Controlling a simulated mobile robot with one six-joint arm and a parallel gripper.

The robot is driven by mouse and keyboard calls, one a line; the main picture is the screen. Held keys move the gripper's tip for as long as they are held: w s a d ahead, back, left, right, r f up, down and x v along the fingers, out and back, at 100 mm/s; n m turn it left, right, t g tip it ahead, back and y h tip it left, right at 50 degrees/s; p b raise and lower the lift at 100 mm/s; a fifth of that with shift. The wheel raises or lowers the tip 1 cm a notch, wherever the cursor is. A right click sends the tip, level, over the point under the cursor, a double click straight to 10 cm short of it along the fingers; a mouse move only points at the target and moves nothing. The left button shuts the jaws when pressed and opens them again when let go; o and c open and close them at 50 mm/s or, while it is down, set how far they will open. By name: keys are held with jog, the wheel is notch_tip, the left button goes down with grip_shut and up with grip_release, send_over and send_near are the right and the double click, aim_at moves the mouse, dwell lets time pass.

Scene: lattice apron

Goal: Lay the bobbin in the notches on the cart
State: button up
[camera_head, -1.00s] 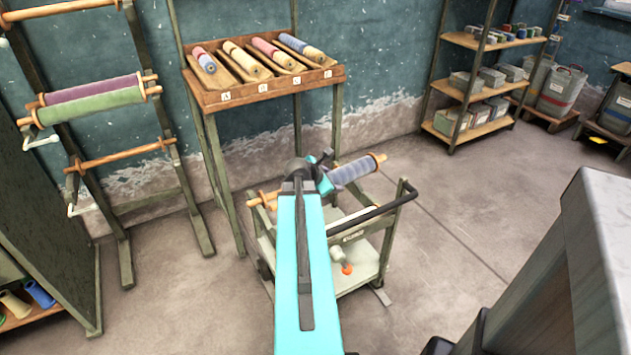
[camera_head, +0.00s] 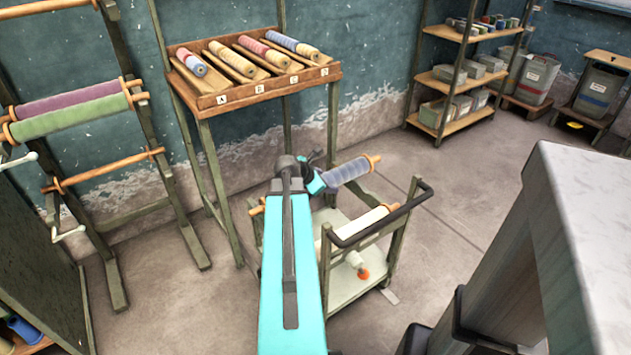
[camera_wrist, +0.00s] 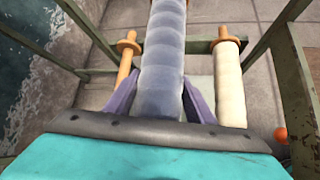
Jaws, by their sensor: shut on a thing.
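My gripper (camera_head: 318,183) is shut on a grey-blue bobbin (camera_head: 347,172) with an orange-brown wooden end, held above the cart (camera_head: 345,287). In the wrist view the bobbin (camera_wrist: 164,60) runs lengthwise between the two purple fingers of my gripper (camera_wrist: 160,100); its far end is cut off by the top edge. Below it, to the right, a cream roll (camera_wrist: 229,85) lies across the cart; it also shows in the head view (camera_head: 365,222). To the left is a bare wooden spindle (camera_wrist: 127,55). My arm hides part of the cart, and I cannot make out the notches.
The cart's dark handle (camera_head: 385,215) rises at its right. A sloped shelf (camera_head: 265,88) with several bobbins stands behind. A rack (camera_head: 80,120) with purple and green rolls is at left. A pale-topped table (camera_head: 590,200) fills the right front. Floor is free right of the cart.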

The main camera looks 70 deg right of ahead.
jog(key=shift+w, duration=0.2)
jog(key=shift+f+b, duration=0.3)
jog(key=shift+b, duration=0.1)
notch_tip(320, 180, down, 9)
jog(key=b, duration=0.9)
dwell(0.3)
jog(key=shift+a+p, duration=0.1)
jog(key=shift+p, duration=0.4)
dwell(0.7)
jog(key=shift+f+b, duration=0.5)
jog(key=shift+f, duration=0.85)
dwell(1.2)
jog(key=shift+f+p, duration=0.45)
jog(key=shift+f, duration=0.1)
dwell(1.2)
jog(key=o, duration=1.5)
